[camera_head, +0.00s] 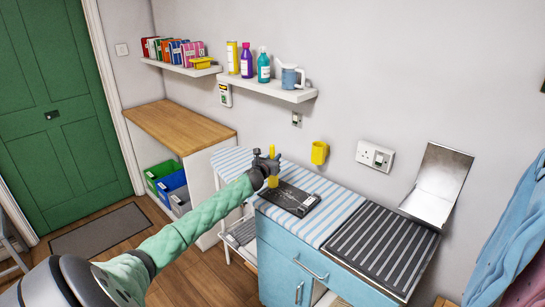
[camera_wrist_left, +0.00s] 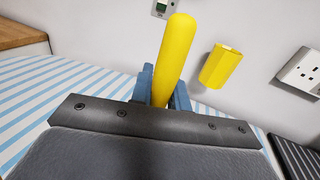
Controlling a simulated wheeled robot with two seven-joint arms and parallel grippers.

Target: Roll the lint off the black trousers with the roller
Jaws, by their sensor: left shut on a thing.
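The black trousers (camera_head: 290,200) lie folded and flat on a blue-and-white striped cover (camera_head: 328,218), with a few small pale marks on them. My left gripper (camera_head: 270,168) is over their far left end. It is shut on the yellow handle of the roller (camera_head: 272,182). In the left wrist view the yellow handle (camera_wrist_left: 172,62) sticks up between the blue-grey fingers. The roller's head is not clearly visible, and I cannot tell whether it touches the cloth. My right gripper is not in view.
A yellow wall holder (camera_head: 319,152) hangs behind the counter, near sockets (camera_head: 375,156). A ribbed black draining mat (camera_head: 382,245) and a tilted metal sheet (camera_head: 437,185) are to the right. Shelves with bottles (camera_head: 264,66) and books are above. A wooden counter (camera_head: 180,125) is at left.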

